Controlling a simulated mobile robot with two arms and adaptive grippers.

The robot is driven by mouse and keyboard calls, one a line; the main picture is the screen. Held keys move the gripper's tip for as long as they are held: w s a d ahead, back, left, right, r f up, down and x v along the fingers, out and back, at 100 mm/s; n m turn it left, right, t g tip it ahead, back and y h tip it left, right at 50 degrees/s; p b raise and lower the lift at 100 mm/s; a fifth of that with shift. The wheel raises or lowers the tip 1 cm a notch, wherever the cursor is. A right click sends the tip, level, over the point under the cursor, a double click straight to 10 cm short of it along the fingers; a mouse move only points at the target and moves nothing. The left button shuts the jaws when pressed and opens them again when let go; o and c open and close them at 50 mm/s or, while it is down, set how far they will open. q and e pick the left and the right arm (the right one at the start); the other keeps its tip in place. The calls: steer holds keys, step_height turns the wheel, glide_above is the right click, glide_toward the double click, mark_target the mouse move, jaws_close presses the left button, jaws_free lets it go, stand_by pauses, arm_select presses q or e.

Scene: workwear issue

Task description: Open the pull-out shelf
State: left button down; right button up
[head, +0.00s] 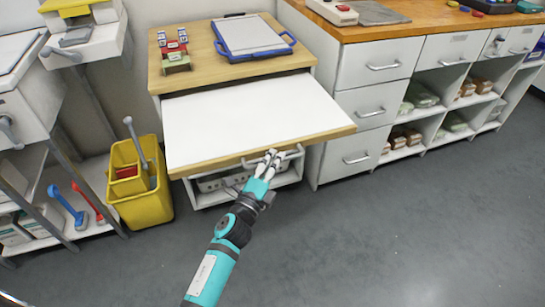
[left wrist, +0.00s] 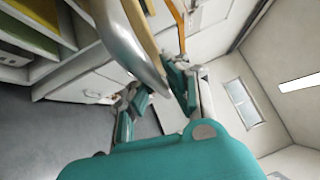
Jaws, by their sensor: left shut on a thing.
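The pull-out shelf (head: 245,115) is a white board with a wooden front edge. In the head view it stands well out from under the wooden top of its cabinet, and its surface is bare. A pale bar handle (head: 292,154) runs below the front edge; it shows large as a curved bar in the left wrist view (left wrist: 128,42). My left gripper (head: 271,158) is at this handle and shut on it, its fingertips just under the shelf's front edge. In the left wrist view its teal fingers (left wrist: 160,92) show close to the bar. My right gripper is not in view.
A blue-rimmed tray (head: 252,38) and a small red rack (head: 174,52) stand on the cabinet top (head: 200,67). A yellow mop bucket (head: 140,200) stands left of the shelf. A drawer unit (head: 362,107) stands to the right. The grey floor in front is clear.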

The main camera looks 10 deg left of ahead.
arm_select(q)
steer(key=shift+a+f, duration=0.1)
steer(key=shift+f, duration=0.2)
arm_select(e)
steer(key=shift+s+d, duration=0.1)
arm_select(q)
steer(key=c, duration=1.3)
jaws_free()
steer(key=shift+c, duration=0.2)
steer(key=shift+r, duration=0.15)
steer(key=v, duration=1.2)
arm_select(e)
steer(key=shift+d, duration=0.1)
